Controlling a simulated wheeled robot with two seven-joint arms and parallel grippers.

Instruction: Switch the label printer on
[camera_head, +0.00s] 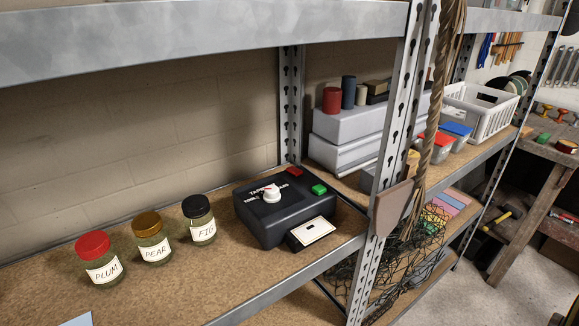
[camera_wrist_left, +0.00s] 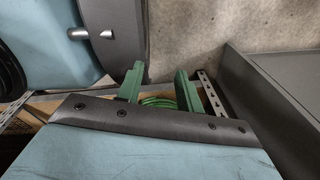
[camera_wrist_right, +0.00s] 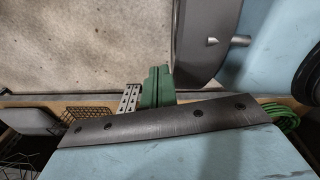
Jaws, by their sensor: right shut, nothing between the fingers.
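The label printer (camera_head: 286,217) is a black box on the wooden shelf in the head view. It has a white dial (camera_head: 271,194) with a red mark, a red button (camera_head: 294,171) at its back corner and a green button (camera_head: 319,189) on its right. A white label (camera_head: 314,231) lies at its front. Neither gripper shows in the head view. My left gripper (camera_wrist_left: 160,88) is open and empty in the left wrist view, its green fingers apart. My right gripper (camera_wrist_right: 157,88) is shut and empty in the right wrist view, its green fingers together.
Jars marked PLUM (camera_head: 100,262), PEAR (camera_head: 152,240) and FIG (camera_head: 199,221) stand left of the printer. A metal post (camera_head: 389,155) with a hanging rope (camera_head: 437,90) stands to its right. An upper shelf beam (camera_head: 200,36) crosses above.

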